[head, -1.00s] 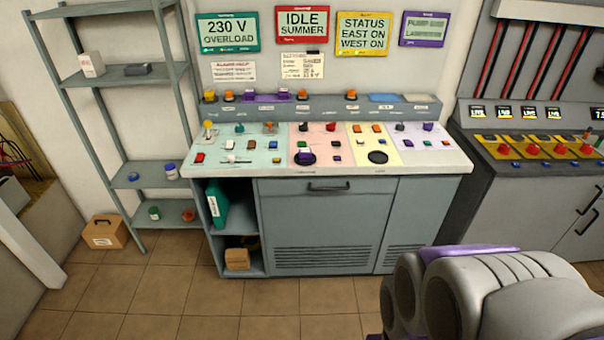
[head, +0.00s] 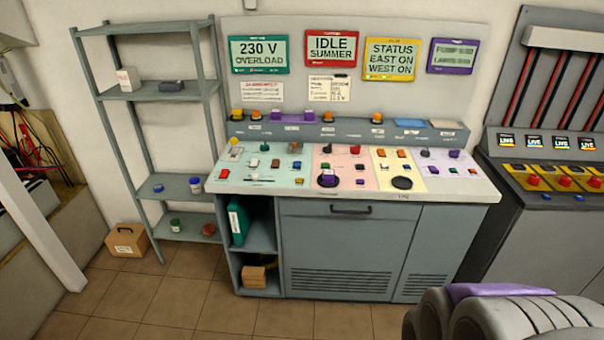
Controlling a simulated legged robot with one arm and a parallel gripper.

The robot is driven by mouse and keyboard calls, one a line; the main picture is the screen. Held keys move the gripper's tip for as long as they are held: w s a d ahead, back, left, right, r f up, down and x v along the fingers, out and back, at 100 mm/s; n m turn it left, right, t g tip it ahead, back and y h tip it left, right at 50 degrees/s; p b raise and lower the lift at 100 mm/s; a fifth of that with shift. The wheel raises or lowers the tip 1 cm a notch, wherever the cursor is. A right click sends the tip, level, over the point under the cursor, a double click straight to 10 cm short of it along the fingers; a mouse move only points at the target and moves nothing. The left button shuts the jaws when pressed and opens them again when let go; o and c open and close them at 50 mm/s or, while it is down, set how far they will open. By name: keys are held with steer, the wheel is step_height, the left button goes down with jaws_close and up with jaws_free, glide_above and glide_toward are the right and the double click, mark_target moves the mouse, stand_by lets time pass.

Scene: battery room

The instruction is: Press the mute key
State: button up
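A grey control console (head: 350,209) stands against the wall ahead. Its sloped top has green, pink, yellow and lilac panels with many small coloured keys, knobs and levers. The key labels are too small to read, so I cannot tell which one is the mute key. A raised ledge (head: 345,131) along the back carries orange, yellow and purple buttons. Part of my own arm shows at the lower right, in front of the console. My gripper's fingertips are not in view.
A grey shelf rack (head: 165,93) with small boxes and jars stands left of the console. A cardboard box (head: 127,240) sits on the floor beside it. A dark cabinet with red knobs (head: 545,200) stands at the right. The tiled floor (head: 195,300) before the console is clear.

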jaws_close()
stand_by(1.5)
